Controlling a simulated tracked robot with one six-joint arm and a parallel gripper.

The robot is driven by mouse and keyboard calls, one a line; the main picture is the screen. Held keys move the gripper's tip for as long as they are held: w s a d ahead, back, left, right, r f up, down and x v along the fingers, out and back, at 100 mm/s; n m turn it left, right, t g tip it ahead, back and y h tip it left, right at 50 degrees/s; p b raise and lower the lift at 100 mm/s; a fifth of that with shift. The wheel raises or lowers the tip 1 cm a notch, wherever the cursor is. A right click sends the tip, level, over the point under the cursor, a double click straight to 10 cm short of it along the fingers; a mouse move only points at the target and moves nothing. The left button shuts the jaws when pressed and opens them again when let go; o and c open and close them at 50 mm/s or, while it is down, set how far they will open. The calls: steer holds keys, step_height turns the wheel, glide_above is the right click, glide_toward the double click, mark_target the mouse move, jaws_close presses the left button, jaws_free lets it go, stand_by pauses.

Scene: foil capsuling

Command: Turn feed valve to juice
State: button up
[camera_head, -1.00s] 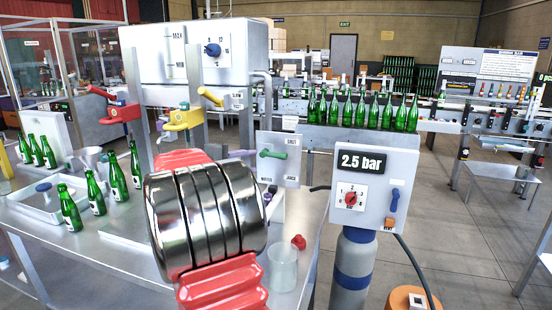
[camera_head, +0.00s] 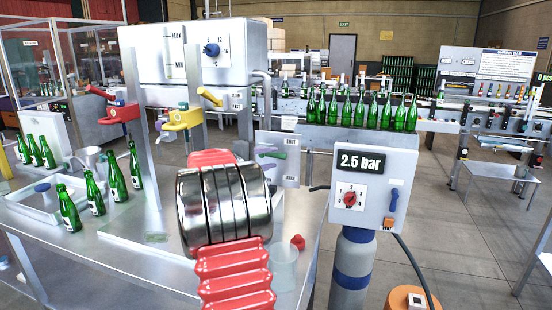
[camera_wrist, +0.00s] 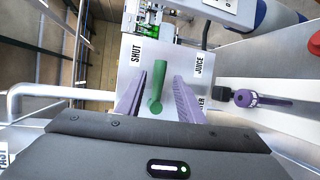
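The feed valve is a green lever handle (camera_wrist: 159,84) on a pale panel (camera_wrist: 135,62) marked SHUT, JUICE and WATER. In the wrist view the lever points up, between the SHUT and JUICE labels. In the head view it lies about level on the panel (camera_head: 291,141), and my gripper and arm partly hide the handle (camera_head: 276,155). My gripper (camera_wrist: 158,78) has two purple fingers, spread apart with one on each side of the handle. Gaps show between the fingers and the green lever. Contact is not visible.
A 2.5 bar gauge box (camera_head: 376,188) stands to the right of the panel. Yellow (camera_head: 184,119) and red (camera_head: 117,112) valve fittings are to the left. Green bottles (camera_head: 68,208) stand at the left.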

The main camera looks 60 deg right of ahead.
mark_target(278, 157)
steer(key=shift+x, duration=1.85)
steer(key=shift+c, duration=0.4)
jaws_close()
